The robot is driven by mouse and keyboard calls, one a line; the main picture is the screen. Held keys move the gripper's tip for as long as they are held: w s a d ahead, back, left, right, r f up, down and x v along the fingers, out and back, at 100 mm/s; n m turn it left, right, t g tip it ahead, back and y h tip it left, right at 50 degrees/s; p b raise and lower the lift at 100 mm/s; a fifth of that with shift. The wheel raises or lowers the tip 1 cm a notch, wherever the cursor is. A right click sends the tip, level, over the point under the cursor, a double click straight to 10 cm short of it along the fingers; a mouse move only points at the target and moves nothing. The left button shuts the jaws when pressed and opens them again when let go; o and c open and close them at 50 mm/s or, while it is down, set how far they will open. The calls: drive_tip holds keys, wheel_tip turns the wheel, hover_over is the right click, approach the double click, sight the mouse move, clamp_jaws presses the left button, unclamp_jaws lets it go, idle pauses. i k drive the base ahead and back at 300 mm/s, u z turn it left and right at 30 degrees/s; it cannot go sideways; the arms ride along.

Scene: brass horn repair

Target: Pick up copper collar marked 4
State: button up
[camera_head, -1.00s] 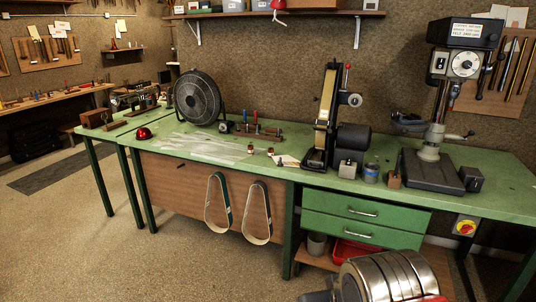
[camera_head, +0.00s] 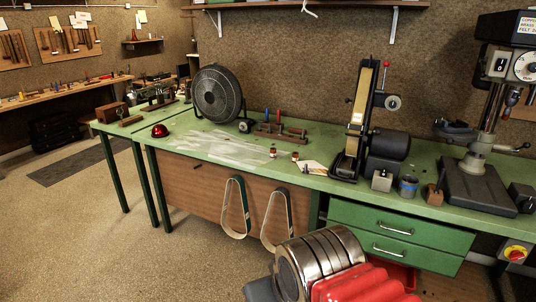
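Two small copper-coloured pieces stand on the green bench top near its front edge, one on the left (camera_head: 273,153) and one on the right (camera_head: 295,156). They may be collars, but they are too small for me to read any mark, so I cannot tell which is 4. Part of my arm (camera_head: 322,258), silver ringed and red, shows at the bottom, in front of the bench and well short of these pieces. My gripper is not in view.
The green bench (camera_head: 225,150) holds a black fan (camera_head: 218,94), a red dome (camera_head: 160,131), a rack with coloured-handled tools (camera_head: 280,131), a belt sander (camera_head: 360,125) and a drill press (camera_head: 480,165). Two belts (camera_head: 236,207) hang in front.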

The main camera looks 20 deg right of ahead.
sight(295, 154)
drive_tip(key=u, duration=0.35)
drive_tip(key=i, duration=2.35)
drive_tip(key=z, duration=1.1)
drive_tip(key=i, duration=0.65)
drive_tip(key=z, duration=0.3)
